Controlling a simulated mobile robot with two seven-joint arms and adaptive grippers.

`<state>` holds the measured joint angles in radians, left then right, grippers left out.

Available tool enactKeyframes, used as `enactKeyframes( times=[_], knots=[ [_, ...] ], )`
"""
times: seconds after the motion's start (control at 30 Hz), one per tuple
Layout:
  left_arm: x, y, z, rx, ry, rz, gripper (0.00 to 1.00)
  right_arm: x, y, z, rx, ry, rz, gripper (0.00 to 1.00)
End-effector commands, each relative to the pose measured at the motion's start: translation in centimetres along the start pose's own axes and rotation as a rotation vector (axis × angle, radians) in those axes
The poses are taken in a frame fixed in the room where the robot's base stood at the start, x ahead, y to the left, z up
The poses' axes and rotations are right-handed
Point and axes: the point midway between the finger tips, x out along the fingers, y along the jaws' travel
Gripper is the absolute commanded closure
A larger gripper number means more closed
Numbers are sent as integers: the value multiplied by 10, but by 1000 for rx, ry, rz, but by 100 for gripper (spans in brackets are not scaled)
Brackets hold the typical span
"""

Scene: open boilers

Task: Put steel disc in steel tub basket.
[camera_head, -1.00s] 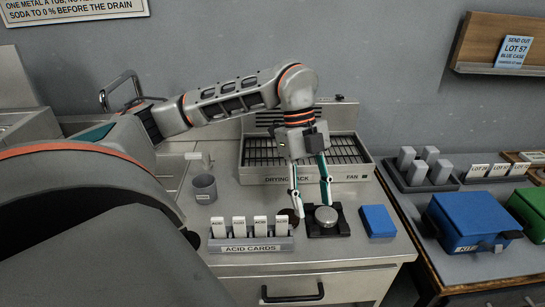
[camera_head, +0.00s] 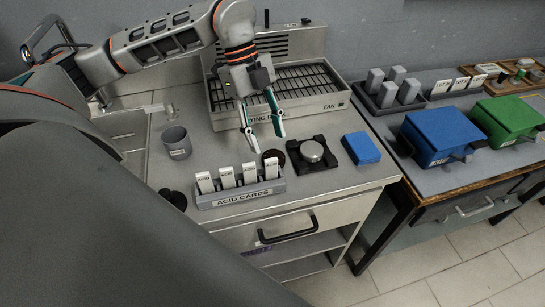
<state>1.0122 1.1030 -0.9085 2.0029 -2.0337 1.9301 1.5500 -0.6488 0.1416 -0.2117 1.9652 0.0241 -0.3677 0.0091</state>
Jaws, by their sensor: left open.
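A round grey metal disc (camera_head: 312,151), which looks like the steel disc, sits on a small black stand (camera_head: 328,164) on the steel counter. My left gripper (camera_head: 267,143) is open and empty. Its fingers point down, to the left of the disc and a little behind it, in front of the drying rack. I cannot make out a steel tub basket; my own arm hides much of the left side. My right gripper is not in view.
The drying rack (camera_head: 330,101) stands behind the gripper. An acid cards holder (camera_head: 240,195) and a grey cup (camera_head: 177,143) are at the left. A blue block (camera_head: 361,148) lies right of the stand. Blue (camera_head: 440,138) and green (camera_head: 508,118) boxes stand on the right bench.

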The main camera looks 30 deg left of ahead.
Motion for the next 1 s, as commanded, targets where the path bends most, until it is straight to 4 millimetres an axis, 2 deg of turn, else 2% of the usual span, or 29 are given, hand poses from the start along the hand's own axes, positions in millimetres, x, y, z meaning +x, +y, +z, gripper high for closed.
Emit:
enactKeyframes(
  times=[0.3, 0.6, 0.63, 0.73, 0.83, 0.87, 1.0],
  knots=[
    [42, 2, -3, 0, 1, 2, 56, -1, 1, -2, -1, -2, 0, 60],
    [48, 1, -3, 0, 0, 0, 56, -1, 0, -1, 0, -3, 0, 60],
    [48, 1, -3, 1, 0, 0, 59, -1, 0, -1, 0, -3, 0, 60],
    [48, 1, -3, 1, 0, 0, 85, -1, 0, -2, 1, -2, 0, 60],
    [47, 1, -3, 1, 1, 0, 85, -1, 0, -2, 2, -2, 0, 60],
    [47, 1, -3, 1, 1, 0, 89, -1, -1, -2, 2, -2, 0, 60],
    [47, 1, -3, 1, 0, -1, 89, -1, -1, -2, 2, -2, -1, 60]
  ],
)
